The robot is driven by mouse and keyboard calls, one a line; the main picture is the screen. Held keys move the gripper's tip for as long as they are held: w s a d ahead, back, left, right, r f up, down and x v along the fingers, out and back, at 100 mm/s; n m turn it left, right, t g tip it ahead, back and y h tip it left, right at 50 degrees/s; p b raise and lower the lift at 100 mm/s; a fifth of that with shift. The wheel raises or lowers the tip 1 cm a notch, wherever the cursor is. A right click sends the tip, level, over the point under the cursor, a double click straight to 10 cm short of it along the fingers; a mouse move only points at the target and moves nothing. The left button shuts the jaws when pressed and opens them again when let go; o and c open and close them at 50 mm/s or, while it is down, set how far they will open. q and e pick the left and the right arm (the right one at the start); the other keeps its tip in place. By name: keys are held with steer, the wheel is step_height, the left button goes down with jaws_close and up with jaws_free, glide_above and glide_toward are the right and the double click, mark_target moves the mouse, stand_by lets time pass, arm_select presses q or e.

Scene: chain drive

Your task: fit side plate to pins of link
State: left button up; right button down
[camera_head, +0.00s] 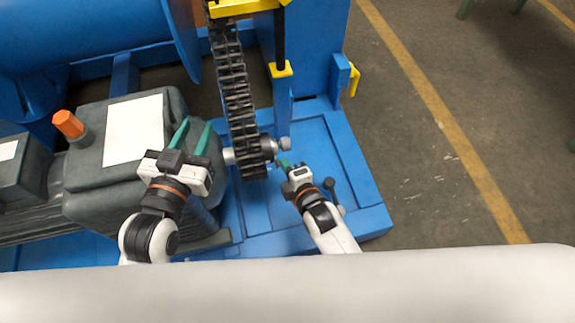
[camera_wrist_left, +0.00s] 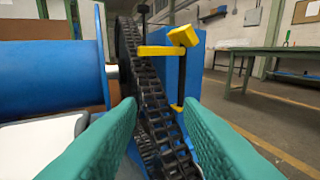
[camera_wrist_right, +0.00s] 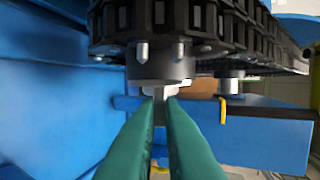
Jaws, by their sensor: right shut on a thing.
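The black roller chain (camera_head: 236,92) hangs down to the sprocket in the head view and shows in the left wrist view (camera_wrist_left: 160,110). My right gripper (camera_head: 283,163) is shut beside the chain's lower end. Its fingertips close on a small light-grey piece (camera_wrist_right: 159,91), apparently the side plate, mostly hidden and just below the grey hub (camera_wrist_right: 160,70). Whether it touches the hub or pins, I cannot tell. My left gripper (camera_head: 191,138) is open and empty, left of the chain.
A dark grey motor housing (camera_head: 90,170) with an orange knob (camera_head: 68,124) stands at the left. A yellow-topped clamp post (camera_head: 280,70) stands right of the chain. The blue base frame (camera_head: 345,165) lies below. Open floor lies at the right.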

arm_select(q)
steer(key=shift+s+a+f+g, duration=0.15)
steer(key=shift+f+g, duration=0.15)
steer(key=shift+f, duration=0.15)
steer(key=shift+s+a+f+g, duration=0.15)
steer(key=shift+f+g, duration=0.15)
steer(key=shift+f, duration=0.15)
steer(key=shift+f+p, duration=0.1)
steer(key=shift+p, duration=0.2)
steer(key=shift+s+a+f+g+y, duration=0.1)
steer(key=shift+s+f+g+y, duration=0.1)
steer(key=shift+f+g, duration=0.3)
steer(key=shift+s+a+f+g+y, duration=0.1)
steer(key=shift+s+f+g+y, duration=0.1)
steer(key=shift+f+g, duration=0.25)
steer(key=shift+f+p, duration=0.1)
steer(key=shift+p, duration=0.2)
steer(key=shift+s+a+f+g, duration=0.3)
steer(key=shift+s+f+g, duration=0.3)
steer(key=shift+f, duration=0.3)
steer(key=shift+w+r, duration=0.2)
steer(key=shift+r, duration=0.1)
arm_select(e)
steer(key=shift+s+a, duration=0.1)
steer(key=shift+a, duration=0.25)
